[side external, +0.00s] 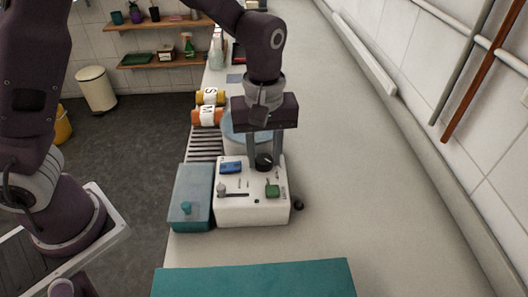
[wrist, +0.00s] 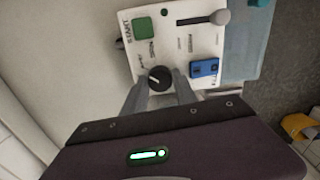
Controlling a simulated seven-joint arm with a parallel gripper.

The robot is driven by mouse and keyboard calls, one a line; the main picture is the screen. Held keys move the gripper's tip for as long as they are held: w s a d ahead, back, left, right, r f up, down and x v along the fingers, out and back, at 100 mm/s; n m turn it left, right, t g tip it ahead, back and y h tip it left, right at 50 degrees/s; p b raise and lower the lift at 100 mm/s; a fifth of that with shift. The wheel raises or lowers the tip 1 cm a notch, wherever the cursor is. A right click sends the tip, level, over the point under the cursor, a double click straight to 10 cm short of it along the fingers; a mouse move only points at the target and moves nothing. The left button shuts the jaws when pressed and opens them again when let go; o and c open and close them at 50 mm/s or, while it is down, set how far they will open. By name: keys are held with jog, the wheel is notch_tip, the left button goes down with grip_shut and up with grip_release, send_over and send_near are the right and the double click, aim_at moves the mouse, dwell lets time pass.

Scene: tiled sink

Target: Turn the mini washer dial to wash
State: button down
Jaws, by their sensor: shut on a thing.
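The mini washer (side external: 252,205) is a white box with a control panel on top, standing on the counter. Its black dial (side external: 263,161) is at the panel's back right, and it also shows in the wrist view (wrist: 159,78). My gripper (side external: 264,156) points down and is shut on the dial, one finger on each side, as the wrist view (wrist: 159,90) shows. The panel also has a green button (wrist: 146,28) marked START, a blue switch (wrist: 204,67) and a slider with a grey knob (wrist: 219,17). The small labels around the dial are too small to read.
A teal lidded box (side external: 191,198) stands against the washer's left side. A round pale-blue-topped container (side external: 235,128) is behind it, with orange and yellow rolls (side external: 207,116) further left. A teal surface (side external: 255,279) lies in front. The counter to the right (side external: 360,190) is clear.

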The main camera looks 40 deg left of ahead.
aim_at(264, 158)
jog(key=c, duration=1)
grip_release()
jog(key=shift+o, duration=0.2)
notch_tip(264, 158, up, 7)
jog(key=shift+r, duration=0.1)
jog(key=s+a+r+m+t, duration=0.2)
jog(key=s+a+m, duration=0.1)
jog(key=s, duration=0.3)
jog(key=s+a+r+m+t, duration=0.1)
jog(key=s+a+r+m, duration=0.2)
jog(key=s, duration=0.4)
jog(key=s+a+r+m+t, duration=0.2)
jog(key=s+a+m, duration=0.2)
jog(key=s, duration=0.2)
jog(key=shift+s+a+r+t, duration=0.25)
jog(key=shift+s+a+t, duration=0.05)
